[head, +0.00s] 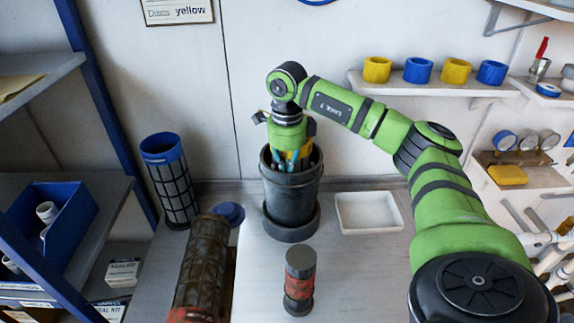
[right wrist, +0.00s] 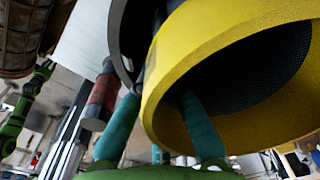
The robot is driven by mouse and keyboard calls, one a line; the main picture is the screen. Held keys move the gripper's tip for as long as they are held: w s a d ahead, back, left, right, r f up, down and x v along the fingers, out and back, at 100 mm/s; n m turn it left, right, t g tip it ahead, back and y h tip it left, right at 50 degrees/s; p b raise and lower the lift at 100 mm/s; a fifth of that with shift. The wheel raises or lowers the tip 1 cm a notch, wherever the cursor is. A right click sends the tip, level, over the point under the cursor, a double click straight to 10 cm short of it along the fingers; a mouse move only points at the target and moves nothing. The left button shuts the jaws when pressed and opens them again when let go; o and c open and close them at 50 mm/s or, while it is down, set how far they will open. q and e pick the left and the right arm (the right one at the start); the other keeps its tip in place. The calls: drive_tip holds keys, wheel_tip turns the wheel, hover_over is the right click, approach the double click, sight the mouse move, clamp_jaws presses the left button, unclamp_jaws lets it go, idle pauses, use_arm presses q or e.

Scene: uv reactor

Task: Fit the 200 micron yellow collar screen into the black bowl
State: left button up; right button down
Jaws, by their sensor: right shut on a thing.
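The black bowl (head: 291,205) stands upright on the bench in the middle of the head view. My right gripper (head: 291,158) points down at its mouth, with the teal fingertips at rim height. It is shut on the wall of the yellow collar screen (head: 305,149), of which only a little yellow shows. In the right wrist view the yellow collar (right wrist: 185,55) is large, with dark mesh inside. One teal finger is inside the collar and one outside. A dark curved edge beside it looks like the bowl's rim. How deep the screen sits is hidden. My left gripper is not in view.
A blue-collared screen (head: 171,183) stands at left. A brown, dirty screen (head: 203,262) is at front left. A black cylinder with a red band (head: 300,283) stands in front of the bowl. A white tray (head: 369,212) is right of it. Yellow and blue rings sit on the wall shelf (head: 400,88).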

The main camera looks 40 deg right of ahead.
drive_tip(key=c, duration=1.7)
unclamp_jaws()
drive_tip(key=shift+r, duration=0.1)
wheel_tip(320, 180, up, 13)
drive_tip(key=p, duration=0.1)
drive_tip(key=shift+p, duration=0.3)
drive_tip(key=shift+s, duration=0.1)
